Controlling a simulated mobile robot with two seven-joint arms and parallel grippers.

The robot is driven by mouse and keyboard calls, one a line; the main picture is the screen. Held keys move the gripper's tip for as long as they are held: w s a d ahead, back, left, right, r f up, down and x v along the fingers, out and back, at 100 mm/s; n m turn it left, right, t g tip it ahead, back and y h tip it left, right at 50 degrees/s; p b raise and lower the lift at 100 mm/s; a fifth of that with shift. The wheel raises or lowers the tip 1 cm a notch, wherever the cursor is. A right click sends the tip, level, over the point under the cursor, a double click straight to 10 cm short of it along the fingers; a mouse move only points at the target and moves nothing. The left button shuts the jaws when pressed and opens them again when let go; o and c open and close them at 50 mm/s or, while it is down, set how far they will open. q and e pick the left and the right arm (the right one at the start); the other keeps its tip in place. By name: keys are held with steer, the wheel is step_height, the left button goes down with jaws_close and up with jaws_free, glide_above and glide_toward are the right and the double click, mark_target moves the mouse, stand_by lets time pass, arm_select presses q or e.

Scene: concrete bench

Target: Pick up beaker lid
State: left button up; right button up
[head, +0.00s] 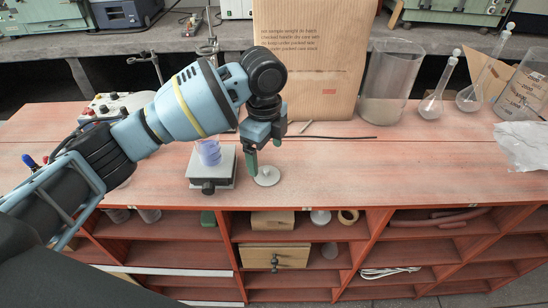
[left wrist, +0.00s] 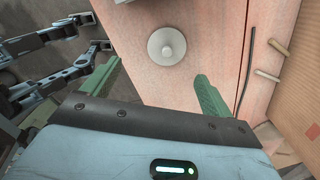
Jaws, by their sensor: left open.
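The beaker lid (head: 267,176) is a pale grey-white disc with a small knob on top. It lies flat on the reddish bench top near its front edge. In the left wrist view the lid (left wrist: 166,46) sits beyond the fingertips, between their lines. My left gripper (head: 264,163) points down just above the lid, with its green fingers partly overlapping in the head view. In the left wrist view the two green fingers (left wrist: 155,82) are spread apart with nothing between them. My right gripper is not seen in the head view.
A small scale-like device (head: 212,170) with a clear bluish beaker (head: 208,151) stands left of the lid. A cardboard box (head: 312,60), a large glass cylinder (head: 391,80) and flasks (head: 437,95) stand behind. A dark rod (head: 335,137) lies behind the gripper. Bench right of the lid is clear.

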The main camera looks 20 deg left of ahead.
mark_target(266, 169)
arm_select(q)
steer(key=shift+w+r, duration=0.15)
steer(key=shift+w, duration=0.15)
steer(key=shift+w+a, duration=0.1)
steer(key=shift+s, duration=0.2)
steer(key=shift+s+f, duration=0.1)
steer(key=shift+f, duration=1.3)
steer(key=f, duration=0.2)
steer(key=w+f, duration=0.1)
steer(key=f, duration=0.1)
steer(key=shift+a+f, duration=0.15)
steer(key=shift+f, duration=0.25)
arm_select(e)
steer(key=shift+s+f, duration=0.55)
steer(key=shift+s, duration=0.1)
